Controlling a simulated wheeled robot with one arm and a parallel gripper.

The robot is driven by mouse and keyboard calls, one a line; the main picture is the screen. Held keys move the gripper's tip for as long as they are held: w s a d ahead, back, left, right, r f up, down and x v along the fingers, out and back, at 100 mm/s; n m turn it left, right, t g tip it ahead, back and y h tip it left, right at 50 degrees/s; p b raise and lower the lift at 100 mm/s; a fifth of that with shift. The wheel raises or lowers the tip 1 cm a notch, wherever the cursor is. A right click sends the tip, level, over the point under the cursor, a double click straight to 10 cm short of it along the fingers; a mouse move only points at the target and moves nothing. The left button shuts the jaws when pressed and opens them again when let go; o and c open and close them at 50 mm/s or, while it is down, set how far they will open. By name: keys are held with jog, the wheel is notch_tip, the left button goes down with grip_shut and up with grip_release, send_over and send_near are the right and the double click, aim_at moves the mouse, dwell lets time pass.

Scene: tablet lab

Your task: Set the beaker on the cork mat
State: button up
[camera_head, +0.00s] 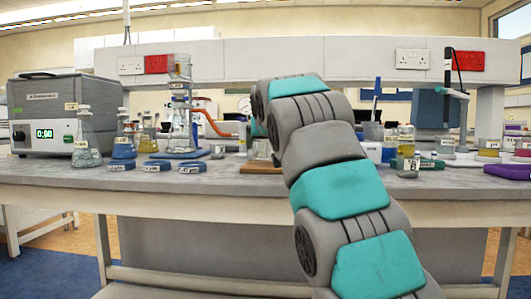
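The brown cork mat (262,168) lies on the bench near the middle, its right part hidden behind my arm. A clear glass vessel, which looks like a beaker (261,149), shows at the mat's back part, partly hidden by my arm. I cannot tell whether it rests on the mat or is held just above it. My arm reaches up from the lower right and bends down over the bench behind itself. My gripper is hidden behind the arm links.
A tall glass apparatus (180,105) with an orange tube stands left of the mat. Small labelled vessels (408,167) crowd the right side. The front bench edge is clear.

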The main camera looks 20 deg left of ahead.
jog(key=shift+f, duration=0.45)
jog(key=shift+f+b, duration=0.15)
jog(key=shift+b, duration=0.15)
jog(key=o, duration=1.4)
jog(key=shift+s+r, duration=0.1)
jog(key=shift+r, duration=0.15)
jog(key=v, duration=1.2)
jog(key=shift+d+f, duration=0.1)
jog(key=shift+f, duration=0.1)
